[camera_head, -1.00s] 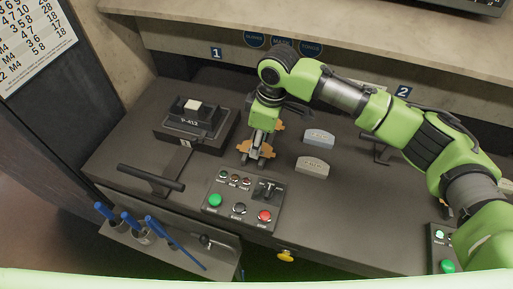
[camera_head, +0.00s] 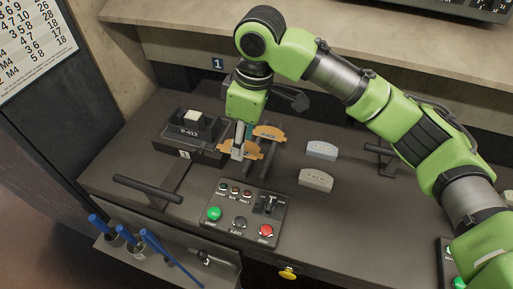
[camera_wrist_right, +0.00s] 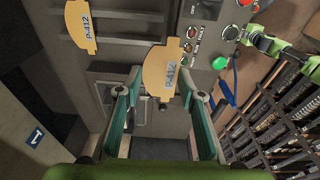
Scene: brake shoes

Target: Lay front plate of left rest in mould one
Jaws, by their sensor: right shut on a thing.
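My right gripper (camera_head: 238,152) is shut on the front orange plate (camera_head: 248,147) of the left rest. In the right wrist view this plate (camera_wrist_right: 160,72), marked P-412, sits between the fingertips (camera_wrist_right: 162,88). It appears raised a little; its clearance from the rest is hard to judge. The back plate (camera_head: 270,133), also orange and marked P-412, stays on the rest behind it and shows in the wrist view (camera_wrist_right: 80,27). My left gripper is not discernible.
A button panel (camera_head: 230,224) lies in front, and a black bar handle (camera_head: 147,188) is in front of mould one. Blue-handled tools (camera_head: 128,235) stand in a front tray.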

